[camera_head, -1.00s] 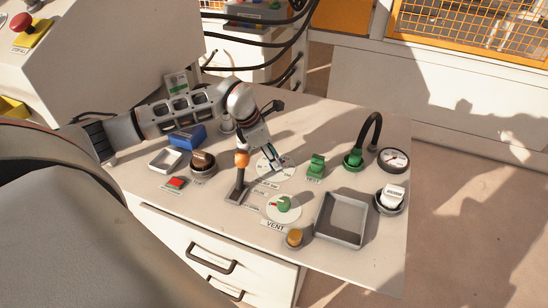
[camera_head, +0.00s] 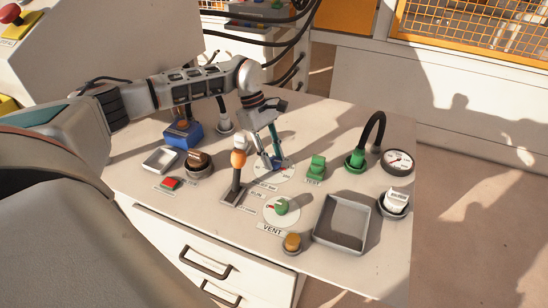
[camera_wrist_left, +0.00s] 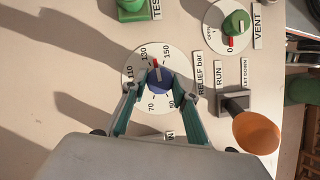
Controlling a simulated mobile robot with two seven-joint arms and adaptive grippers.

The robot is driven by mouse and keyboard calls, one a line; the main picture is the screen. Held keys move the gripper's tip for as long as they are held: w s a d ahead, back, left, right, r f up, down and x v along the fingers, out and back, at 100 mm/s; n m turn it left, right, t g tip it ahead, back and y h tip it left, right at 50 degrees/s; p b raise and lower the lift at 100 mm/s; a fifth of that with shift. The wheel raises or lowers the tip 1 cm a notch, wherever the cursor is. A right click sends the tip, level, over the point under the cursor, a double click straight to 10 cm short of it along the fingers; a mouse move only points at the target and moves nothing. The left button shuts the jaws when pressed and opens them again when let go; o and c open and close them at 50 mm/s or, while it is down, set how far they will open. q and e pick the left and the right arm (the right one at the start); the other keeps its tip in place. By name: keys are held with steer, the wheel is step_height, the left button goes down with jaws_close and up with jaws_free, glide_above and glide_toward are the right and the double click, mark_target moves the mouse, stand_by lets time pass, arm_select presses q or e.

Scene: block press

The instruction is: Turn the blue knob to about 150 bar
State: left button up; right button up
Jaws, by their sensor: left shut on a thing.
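The blue knob (camera_wrist_left: 158,82) sits in the middle of the round white relief dial (camera_wrist_left: 132,62), which is marked in bar. Its red pointer lies between the 130 and 150 marks in the left wrist view. My left gripper (camera_wrist_left: 157,92) is shut on the knob, with one finger on each side. In the head view the left gripper (camera_head: 277,162) reaches down onto the dial (camera_head: 262,177), and the knob is largely hidden by the fingers. My right gripper is not in view.
A lever with an orange grip (camera_head: 238,160) stands close beside the dial. The green vent knob (camera_head: 281,207) is in front, with its pointer near 0. A green test switch (camera_head: 316,167) stands to the right. A grey tray (camera_head: 318,236) and a pressure gauge (camera_head: 398,161) are farther right.

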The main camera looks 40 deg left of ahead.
arm_select(q)
steer(key=m+g+b, duration=0.1)
steer(key=m, duration=0.2)
steer(key=shift+w+f, duration=0.1)
steer(key=shift+m+g+y, duration=0.4)
steer(key=shift+m, duration=0.6)
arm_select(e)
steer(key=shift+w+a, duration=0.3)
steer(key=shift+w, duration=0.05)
arm_select(q)
steer(key=shift+m, duration=0.3)
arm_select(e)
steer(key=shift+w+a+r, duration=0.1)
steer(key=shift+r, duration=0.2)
arm_select(q)
steer(key=o, duration=1.1)
steer(key=shift+c, duration=0.2)
steer(key=shift+o, duration=0.2)
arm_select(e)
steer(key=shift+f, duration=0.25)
arm_select(q)
steer(key=v, duration=1.2)
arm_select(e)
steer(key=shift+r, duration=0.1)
arm_select(q)
steer(key=shift+w, duration=0.1)
